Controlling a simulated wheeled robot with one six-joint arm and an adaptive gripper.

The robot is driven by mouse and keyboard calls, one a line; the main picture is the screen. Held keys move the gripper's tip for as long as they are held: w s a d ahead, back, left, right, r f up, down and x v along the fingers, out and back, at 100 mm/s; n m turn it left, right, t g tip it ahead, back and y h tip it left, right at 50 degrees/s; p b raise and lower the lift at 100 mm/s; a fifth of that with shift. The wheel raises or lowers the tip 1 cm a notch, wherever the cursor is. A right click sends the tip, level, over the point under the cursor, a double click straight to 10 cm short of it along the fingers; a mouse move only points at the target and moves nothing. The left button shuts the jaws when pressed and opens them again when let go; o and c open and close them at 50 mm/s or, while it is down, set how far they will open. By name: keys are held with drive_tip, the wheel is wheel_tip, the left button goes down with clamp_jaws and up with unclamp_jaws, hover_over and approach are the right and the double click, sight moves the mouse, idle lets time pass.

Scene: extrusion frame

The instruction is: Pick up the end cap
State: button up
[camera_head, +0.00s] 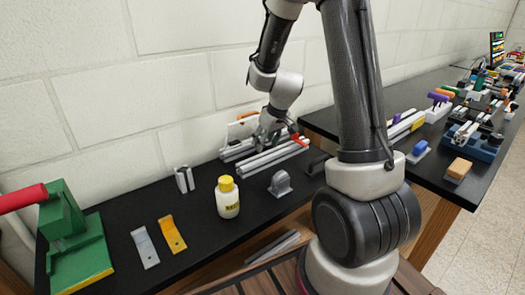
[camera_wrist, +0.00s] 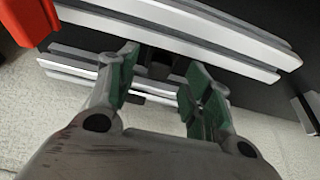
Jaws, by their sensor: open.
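My gripper (camera_wrist: 160,75) is open, its two green-padded fingers apart with a gap between them. A small black block (camera_wrist: 158,68), which looks like the end cap, lies between the fingertips beside the silver extrusion bars; neither finger clearly touches it. In the head view my gripper (camera_head: 270,130) is low over the bars (camera_head: 268,158) at the back of the black bench. The end cap cannot be made out there; my gripper and arm cover that area.
A red part (camera_wrist: 28,22) is at the wrist view's upper left. A yellow-capped bottle (camera_head: 228,200), a grey bracket (camera_head: 280,184), two upright profile pieces (camera_head: 184,179) and a green press (camera_head: 75,245) stand on the bench (camera_head: 195,215). The wall is close behind.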

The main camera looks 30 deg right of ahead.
drive_tip(key=shift+x, duration=1.15)
drive_tip(key=c, duration=0.7)
drive_tip(key=shift+r, duration=0.15)
drive_tip(key=shift+r, duration=0.5)
drive_tip(key=shift+r, duration=0.1)
